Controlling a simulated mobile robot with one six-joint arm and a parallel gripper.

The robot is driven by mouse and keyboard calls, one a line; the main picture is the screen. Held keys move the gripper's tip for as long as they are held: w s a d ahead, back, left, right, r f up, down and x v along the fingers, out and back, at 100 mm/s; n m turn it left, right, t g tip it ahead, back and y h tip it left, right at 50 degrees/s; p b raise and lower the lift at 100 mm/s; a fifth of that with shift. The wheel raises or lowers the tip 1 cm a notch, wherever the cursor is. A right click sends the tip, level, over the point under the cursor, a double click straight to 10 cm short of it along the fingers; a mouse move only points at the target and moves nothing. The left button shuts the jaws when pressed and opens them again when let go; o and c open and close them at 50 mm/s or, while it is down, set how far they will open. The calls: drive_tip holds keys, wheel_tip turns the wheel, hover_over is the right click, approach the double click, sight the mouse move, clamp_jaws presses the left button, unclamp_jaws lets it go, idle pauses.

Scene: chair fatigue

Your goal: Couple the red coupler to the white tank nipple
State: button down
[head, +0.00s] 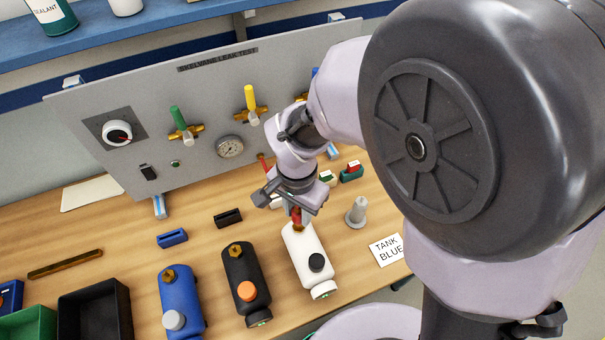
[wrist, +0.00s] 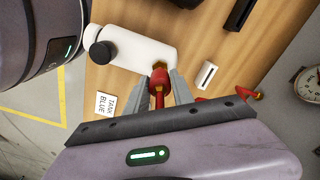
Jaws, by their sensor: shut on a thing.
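The white tank (head: 308,255) lies on the bench with a black cap on it. My gripper (head: 296,205) is above that end of the tank. In the wrist view my gripper (wrist: 161,85) is shut on the red coupler (wrist: 158,88). The red coupler (head: 297,214) points at the nipple and is at or very close to it. I cannot tell whether the two are joined.
A black tank (head: 242,280) and a blue tank (head: 180,300) lie left of the white one. A grey cone-shaped part (head: 357,211) and a "TANK BLUE" card (head: 386,249) are to its right. The grey test panel (head: 200,100) stands behind. Open bins (head: 95,310) are at left.

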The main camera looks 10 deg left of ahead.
drive_tip(key=shift+f+b, duration=1.45)
drive_tip(key=shift+b, duration=0.05)
drive_tip(key=c, duration=1)
unclamp_jaws()
drive_tip(key=shift+r, duration=0.1)
wheel_tip(320, 180, up, 17)
drive_tip(key=p, duration=0.5)
drive_tip(key=shift+r, duration=0.15)
drive_tip(key=s+d+f+t+b, duration=0.2)
drive_tip(key=d+b, duration=0.2)
drive_tip(key=d, duration=0.1)
drive_tip(key=s+d+f+t+y+b, duration=0.1)
drive_tip(key=s+d+f+t+b, duration=0.1)
drive_tip(key=d+b, duration=0.3)
drive_tip(key=s+d+f+t+y+b, duration=0.1)
drive_tip(key=s+d+f+b, duration=0.2)
drive_tip(key=d, duration=0.3)
drive_tip(key=shift+d+n+t+b, duration=0.1)
drive_tip(key=shift+n+t+b, duration=0.25)
drive_tip(key=shift+b, duration=0.5)
